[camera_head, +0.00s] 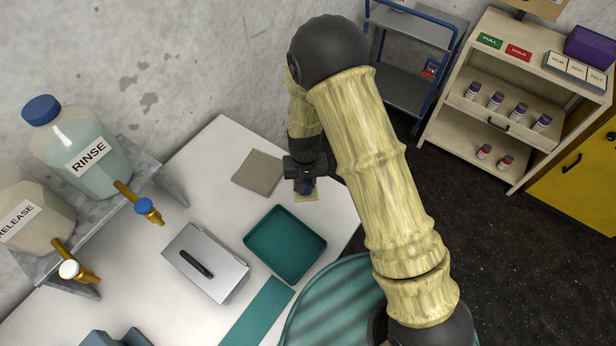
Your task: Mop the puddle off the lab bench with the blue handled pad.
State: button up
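The blue handled pad (306,197) lies at the back right of the white lab bench (215,160), near its right edge. Its pale base shows below a dark blue handle. My gripper (307,185) points down at the handle, with its fingertips at or around it. The fingers are small and dark here, so I cannot tell whether they are closed on the handle. I cannot make out a puddle on the white surface. Part of the bench is hidden behind my arm and gripper.
A grey-brown square (258,172) lies left of my gripper. A teal tray (286,244), a lidded metal box (205,262) and a teal strip (257,312) are nearer. RINSE (90,160) and RELEASE (30,218) jugs stand on a left shelf. A teal drum (335,305) is in front.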

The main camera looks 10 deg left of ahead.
dwell(0.3)
jog(key=s, duration=0.8)
jog(key=shift+a, duration=0.25)
jog(key=shift+d, duration=0.1)
jog(key=shift+s+r, duration=0.1)
dwell(0.4)
